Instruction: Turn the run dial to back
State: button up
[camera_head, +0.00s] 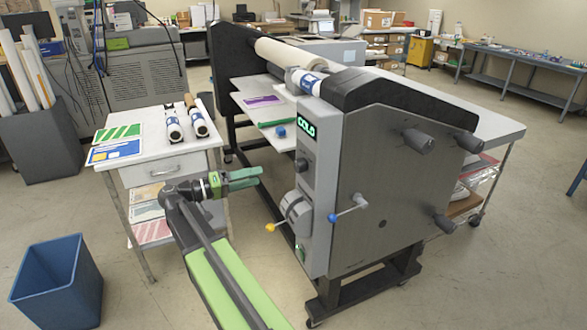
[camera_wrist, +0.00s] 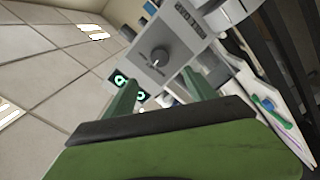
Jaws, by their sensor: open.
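A small dark round dial (camera_head: 302,165) sits on the grey control panel of the laminator, below the green lit display (camera_head: 307,125). In the wrist view the dial (camera_wrist: 160,57) shows on the panel face beyond my fingers, with a pale mark on it. I cannot read the dial's markings. The lit display (camera_wrist: 120,80) is partly covered by a finger. My gripper (camera_head: 259,178) is left of the panel, apart from it. Its green fingers (camera_wrist: 160,84) are open and empty, pointing towards the panel.
A grey lever with a yellow knob (camera_head: 270,227) sticks out below the dial. A white table (camera_head: 155,160) with rolls stands left, and a blue bin (camera_head: 57,283) is on the floor.

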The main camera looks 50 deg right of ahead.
aim_at(296, 167)
jog(key=x, duration=1.4)
jog(key=shift+s+d, duration=0.1)
jog(key=shift+d, duration=0.2)
jog(key=shift+c, duration=0.3)
